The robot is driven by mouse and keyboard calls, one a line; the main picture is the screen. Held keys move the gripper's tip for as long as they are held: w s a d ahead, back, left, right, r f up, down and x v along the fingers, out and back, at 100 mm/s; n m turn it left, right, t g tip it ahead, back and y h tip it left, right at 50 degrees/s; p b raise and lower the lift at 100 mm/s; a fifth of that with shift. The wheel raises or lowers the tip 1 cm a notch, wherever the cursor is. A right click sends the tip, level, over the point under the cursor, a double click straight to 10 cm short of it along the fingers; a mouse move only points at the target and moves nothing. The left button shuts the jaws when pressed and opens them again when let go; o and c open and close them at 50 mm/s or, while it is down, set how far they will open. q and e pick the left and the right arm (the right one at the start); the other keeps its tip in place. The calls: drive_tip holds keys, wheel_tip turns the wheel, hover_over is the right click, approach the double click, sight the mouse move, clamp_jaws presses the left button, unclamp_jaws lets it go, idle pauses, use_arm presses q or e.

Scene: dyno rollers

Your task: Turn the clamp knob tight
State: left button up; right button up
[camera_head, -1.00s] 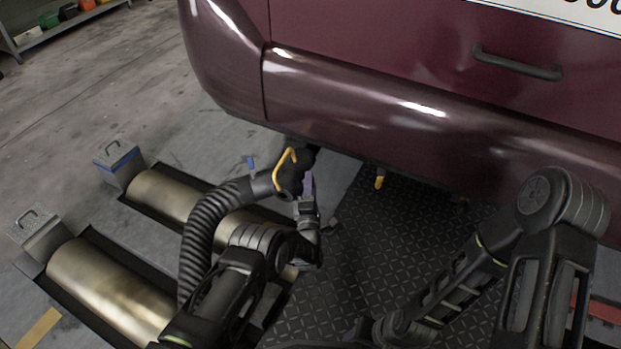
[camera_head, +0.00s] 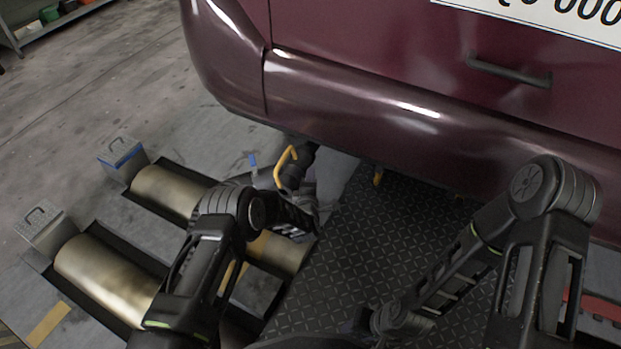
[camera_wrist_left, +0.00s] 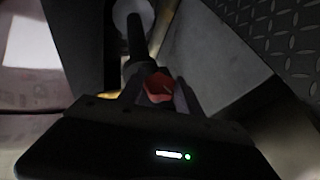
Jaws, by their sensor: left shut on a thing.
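The red clamp knob (camera_wrist_left: 158,88) shows in the left wrist view. My left gripper (camera_wrist_left: 158,97) is shut on it, with one dark finger on each side. A dark bar (camera_wrist_left: 135,45) runs on beyond the knob to a pale round part. In the head view the black hose end (camera_head: 300,168) with its yellow hook-shaped handle (camera_head: 285,166) is under the bumper, and my left arm hides most of the hose. The knob and left fingertips cannot be made out there. My right gripper (camera_head: 385,325) is low in the head view, away from the clamp; its fingers are unclear.
The maroon car's bumper (camera_head: 350,105) hangs close above the hose end. Two metal rollers (camera_head: 105,277) lie in the floor at left, with grey handled blocks (camera_head: 122,160) at their ends. A dark tread-plate floor (camera_head: 350,250) is open between my arms.

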use_arm(q)
drive_tip(key=shift+a, duration=0.15)
drive_tip(key=o, duration=1.4)
drive_tip(key=shift+c, duration=0.2)
drive_tip(key=p+v, duration=0.3)
drive_tip(key=v, duration=0.5)
drive_tip(key=shift+p, duration=0.3)
drive_tip(key=shift+w, duration=0.15)
